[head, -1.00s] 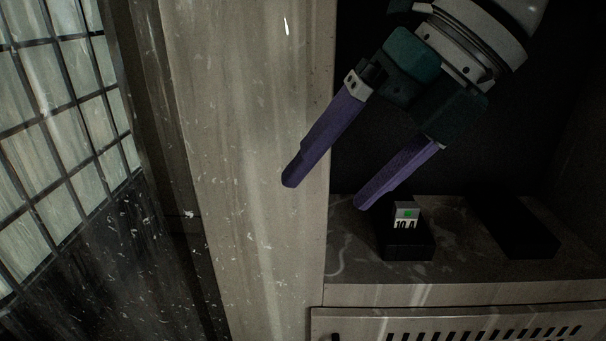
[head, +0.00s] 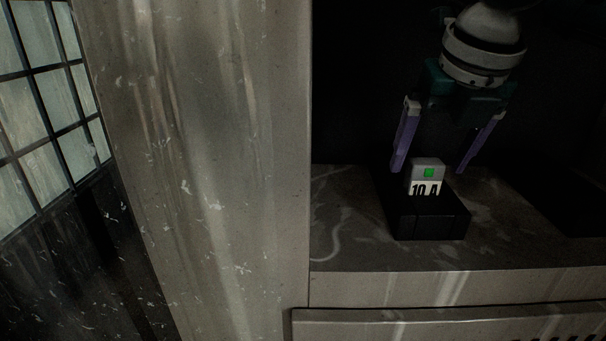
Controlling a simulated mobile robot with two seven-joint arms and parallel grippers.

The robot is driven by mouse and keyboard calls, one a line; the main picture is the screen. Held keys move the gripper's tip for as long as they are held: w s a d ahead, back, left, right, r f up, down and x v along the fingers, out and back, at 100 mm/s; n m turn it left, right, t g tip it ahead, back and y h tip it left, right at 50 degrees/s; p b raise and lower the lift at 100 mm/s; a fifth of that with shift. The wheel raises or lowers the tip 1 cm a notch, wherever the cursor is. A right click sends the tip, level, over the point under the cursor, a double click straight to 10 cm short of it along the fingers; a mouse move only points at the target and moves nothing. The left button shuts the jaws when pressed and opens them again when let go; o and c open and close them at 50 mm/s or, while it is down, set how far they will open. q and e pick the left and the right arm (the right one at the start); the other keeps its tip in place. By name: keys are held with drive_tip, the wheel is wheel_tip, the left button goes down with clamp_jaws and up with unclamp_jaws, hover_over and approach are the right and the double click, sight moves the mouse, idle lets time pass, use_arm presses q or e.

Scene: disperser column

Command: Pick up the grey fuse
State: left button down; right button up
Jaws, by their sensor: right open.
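The grey fuse (head: 427,175) has a green square and a white label reading "10 A". It stands upright in a black holder (head: 430,220) on the shelf. My right gripper (head: 430,172) is open, with its two purple fingers pointing down. The fingers show to the left and right of the fuse's top, and I see no contact with it. How far the fingertips are from it in depth is hard to tell. My left gripper is not in view.
The shelf (head: 350,245) is marbled stone inside a dark recess. A pale wall post (head: 210,170) bounds it on the left. Another dark block (head: 560,205) sits at the right. A panel with slots lies below the shelf edge. A gridded window (head: 45,110) is far left.

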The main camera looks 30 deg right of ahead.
drive_tip(key=x, duration=0.2)
drive_tip(key=shift+a+f+b, duration=0.1)
drive_tip(key=shift+f+b, duration=0.2)
drive_tip(key=shift+b, duration=0.05)
drive_tip(key=shift+r, duration=0.1)
clamp_jaws()
idle(0.4)
